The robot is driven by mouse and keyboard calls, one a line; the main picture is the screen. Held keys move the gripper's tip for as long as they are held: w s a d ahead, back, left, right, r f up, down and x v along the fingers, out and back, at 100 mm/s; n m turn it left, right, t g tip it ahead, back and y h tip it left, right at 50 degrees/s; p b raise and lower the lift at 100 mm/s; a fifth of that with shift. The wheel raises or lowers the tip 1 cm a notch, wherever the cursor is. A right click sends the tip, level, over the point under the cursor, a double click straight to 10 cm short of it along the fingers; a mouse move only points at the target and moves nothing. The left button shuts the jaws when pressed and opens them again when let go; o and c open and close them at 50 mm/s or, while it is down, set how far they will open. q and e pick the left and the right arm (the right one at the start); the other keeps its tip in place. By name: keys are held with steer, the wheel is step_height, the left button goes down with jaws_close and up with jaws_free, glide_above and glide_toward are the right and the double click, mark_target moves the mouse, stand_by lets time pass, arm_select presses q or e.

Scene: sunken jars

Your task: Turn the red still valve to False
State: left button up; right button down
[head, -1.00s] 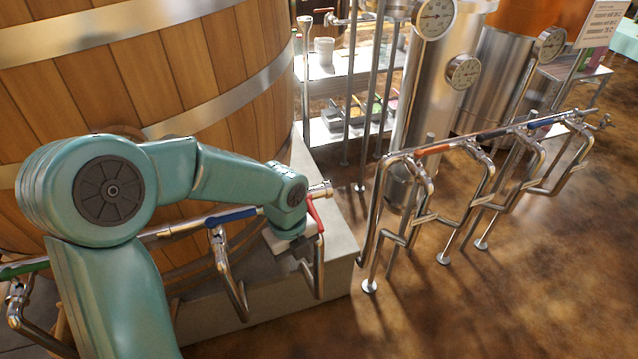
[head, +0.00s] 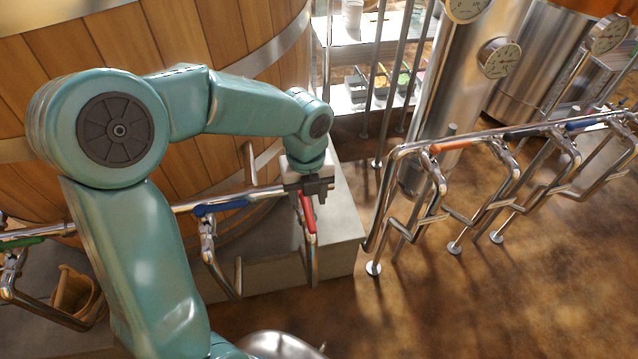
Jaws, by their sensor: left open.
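A red valve handle (head: 308,214) slants downward at the right end of the metal pipe (head: 262,192) in front of the wooden vat. My left gripper (head: 312,190) is open and points down at the top of this handle. The jaws overlap the handle's upper end in the picture. I cannot tell whether they touch it or are around it. The handle's upper end and the valve body are partly hidden by the gripper. My right gripper is not in view.
A blue handle (head: 220,207) and a green handle (head: 22,242) sit along the same pipe to the left. A second pipe rack with an orange handle (head: 450,146) stands on the right. A stone plinth (head: 345,215) lies behind the red handle. Brown floor is open at lower right.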

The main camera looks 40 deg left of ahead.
mark_target(310, 215)
arm_select(q)
steer(key=shift+f+b, duration=0.35)
steer(key=shift+f, duration=0.1)
steer(key=f+b, duration=0.4)
steer(key=f, duration=0.1)
steer(key=shift+s+d+f+b, duration=0.1)
steer(key=shift+s+d+b, duration=0.1)
steer(key=shift+b, duration=0.2)
steer(key=shift+a+r+p, duration=0.15)
steer(key=shift+r+p, duration=0.35)
steer(key=shift+p, duration=0.05)
steer(key=shift+d+f+b, duration=0.2)
steer(key=shift+f+b, duration=0.25)
steer(key=shift+f, duration=0.05)
steer(key=shift+w+a+f+b, duration=0.15)
steer(key=shift+f+b, duration=0.4)
steer(key=shift+f, duration=0.3)
